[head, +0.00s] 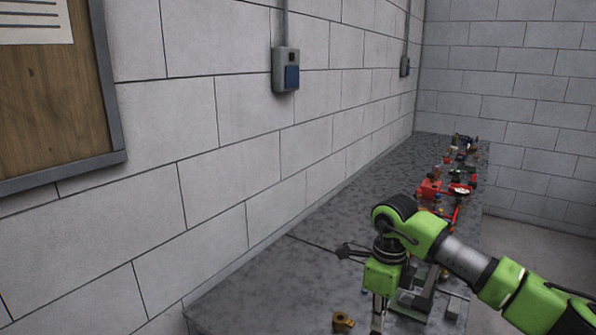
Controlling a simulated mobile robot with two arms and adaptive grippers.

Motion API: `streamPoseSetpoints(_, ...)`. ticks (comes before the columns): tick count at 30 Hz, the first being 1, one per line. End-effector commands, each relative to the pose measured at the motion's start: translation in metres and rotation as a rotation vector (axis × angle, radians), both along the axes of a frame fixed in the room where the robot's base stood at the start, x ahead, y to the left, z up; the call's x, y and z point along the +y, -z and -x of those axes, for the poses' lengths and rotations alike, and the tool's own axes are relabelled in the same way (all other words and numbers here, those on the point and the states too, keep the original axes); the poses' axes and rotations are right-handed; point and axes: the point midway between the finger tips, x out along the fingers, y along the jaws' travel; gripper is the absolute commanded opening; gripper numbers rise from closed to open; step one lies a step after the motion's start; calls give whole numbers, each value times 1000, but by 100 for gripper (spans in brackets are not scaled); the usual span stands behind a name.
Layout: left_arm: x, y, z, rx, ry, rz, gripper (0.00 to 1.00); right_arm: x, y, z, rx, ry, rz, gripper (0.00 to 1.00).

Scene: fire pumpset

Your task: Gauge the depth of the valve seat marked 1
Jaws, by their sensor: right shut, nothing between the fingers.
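My right gripper (378,312) hangs over the near end of the grey bench, pointing down. It is shut and holds nothing. A small brass-coloured fitting (343,321) lies on the bench just left of its fingers. A grey metal block (415,297) is right of the gripper, partly hidden by my right arm. A thin dark rod-like thing (315,243) runs left from beside my wrist; I cannot tell what it is. No valve seat marked 1 and no depth gauge can be made out. My left gripper is out of view.
The bench (330,200) runs along a block wall. Red pump parts (430,187) and several small fittings line its right side towards the back. Its left strip is mostly bare. A switch box (286,70) and a wooden board (45,95) are on the wall.

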Motion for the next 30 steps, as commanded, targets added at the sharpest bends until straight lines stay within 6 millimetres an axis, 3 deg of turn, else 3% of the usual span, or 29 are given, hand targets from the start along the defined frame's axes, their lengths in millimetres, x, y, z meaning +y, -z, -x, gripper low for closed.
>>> streamPoseSetpoints(15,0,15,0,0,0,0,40,0,20,0,1,0,1,0)
streamPoseSetpoints(30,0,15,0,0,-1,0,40,0,20,0,1,0,0,0)
